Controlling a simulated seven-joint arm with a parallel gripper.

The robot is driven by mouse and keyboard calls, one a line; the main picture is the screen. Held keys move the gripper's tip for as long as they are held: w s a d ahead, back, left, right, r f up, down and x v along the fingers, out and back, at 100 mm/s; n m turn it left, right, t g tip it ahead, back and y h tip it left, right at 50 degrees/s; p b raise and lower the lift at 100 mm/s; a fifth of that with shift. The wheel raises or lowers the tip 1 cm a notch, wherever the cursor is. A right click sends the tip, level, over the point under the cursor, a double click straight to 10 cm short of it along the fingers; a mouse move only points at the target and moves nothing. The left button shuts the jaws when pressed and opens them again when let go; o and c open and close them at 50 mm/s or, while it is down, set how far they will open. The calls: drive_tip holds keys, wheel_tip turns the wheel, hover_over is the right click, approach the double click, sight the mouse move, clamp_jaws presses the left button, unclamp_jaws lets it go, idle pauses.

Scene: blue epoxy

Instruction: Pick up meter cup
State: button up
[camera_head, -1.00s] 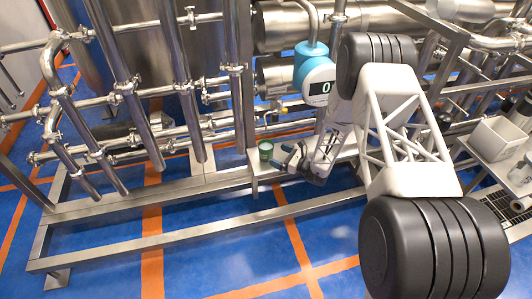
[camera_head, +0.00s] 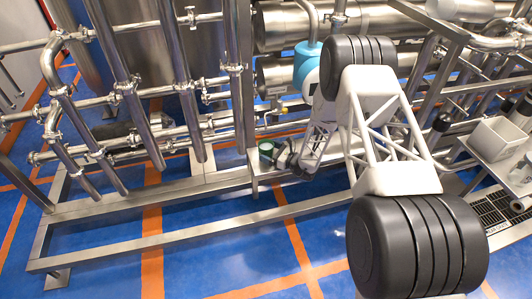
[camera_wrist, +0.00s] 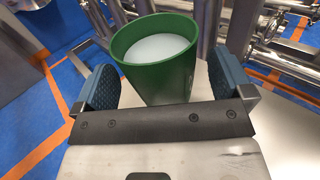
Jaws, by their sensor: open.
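The meter cup is a green cup (camera_wrist: 151,82) with a white inside, upright in the wrist view. It also shows as a small green cup (camera_head: 266,149) in the head view, on a narrow pale ledge of the pipe frame. My gripper (camera_wrist: 160,85) is open, with one blue textured finger pad on each side of the cup. The cup stands between or just beyond the pads, with a visible gap at the right. I cannot tell whether the left pad touches it. In the head view my gripper (camera_head: 282,155) is right beside the cup, and its fingers are hard to make out.
Steel pipes (camera_head: 135,95) rise close to the left of the cup. A blue-topped meter (camera_head: 306,62) stands behind it, partly hidden by my arm. A steel rail (camera_head: 170,232) runs in front, over open blue floor. A white bin (camera_head: 497,140) is at the right.

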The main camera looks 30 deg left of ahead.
sight(260, 144)
drive_tip(key=shift+a, duration=1.05)
drive_tip(key=shift+c, duration=0.4)
drive_tip(key=c, duration=1.1)
drive_tip(key=shift+r, duration=0.15)
drive_tip(key=shift+r, duration=1.05)
drive_tip(key=shift+s+d+r, duration=0.35)
drive_tip(key=shift+s+r, duration=0.05)
drive_tip(key=shift+r, duration=0.2)
drive_tip(key=s+d+r, duration=0.1)
drive_tip(key=s+d, duration=0.9)
drive_tip(key=s, duration=0.1)
drive_tip(key=shift+s+r, duration=0.15)
drive_tip(key=shift+r, duration=0.05)
